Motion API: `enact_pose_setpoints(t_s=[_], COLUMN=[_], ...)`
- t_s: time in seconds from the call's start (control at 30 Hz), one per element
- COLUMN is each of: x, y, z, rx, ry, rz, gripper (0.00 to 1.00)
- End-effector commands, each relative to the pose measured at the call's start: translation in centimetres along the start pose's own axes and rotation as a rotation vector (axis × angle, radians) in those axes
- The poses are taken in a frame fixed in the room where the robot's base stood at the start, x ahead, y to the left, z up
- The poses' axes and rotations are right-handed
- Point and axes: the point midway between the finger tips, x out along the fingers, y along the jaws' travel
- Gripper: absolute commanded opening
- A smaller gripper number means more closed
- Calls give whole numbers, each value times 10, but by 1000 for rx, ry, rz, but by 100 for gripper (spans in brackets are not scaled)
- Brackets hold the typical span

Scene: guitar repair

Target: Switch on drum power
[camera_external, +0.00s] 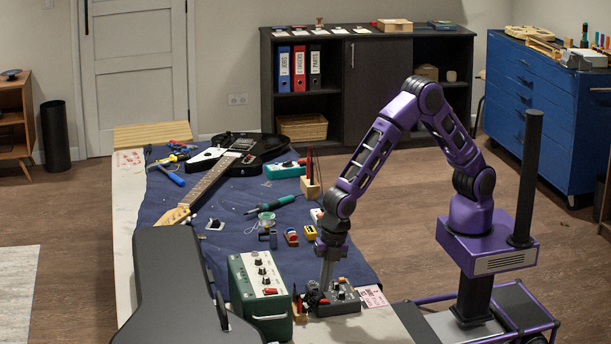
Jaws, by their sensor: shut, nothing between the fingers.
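A small dark grey box with knobs on top (347,304) sits near the front right of the workbench. I cannot make out a label or a power switch on it, nor tell for certain that it is the drum unit. My gripper (324,287) points straight down over the left part of this box. Its fingers are shut and empty, with the tips close to the top of the box. I cannot tell whether they touch it. The gripper partly hides the box's left side, where small dark and red parts show.
A green box with knobs (247,289) stands close left of the gripper. A black guitar case (172,283) lies farther left. An electric guitar (215,180), a soldering iron (272,204), a teal box (284,170) and small tools lie on the blue mat (237,231).

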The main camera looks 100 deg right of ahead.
Motion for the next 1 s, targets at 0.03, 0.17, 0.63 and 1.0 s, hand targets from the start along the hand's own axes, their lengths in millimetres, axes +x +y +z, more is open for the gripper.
enact_pose_setpoints(t_s=[0.03, 0.17, 0.63, 1.0], x=[9, 20, 25, 35], y=[0, 0, 1, 6], z=[0, 0, 0, 0], rx=[0, 1, 1, 3], ry=[0, 0, 0, 0], rz=[-1, 0, -1, -195], gripper=[0, 0, 0, 0])
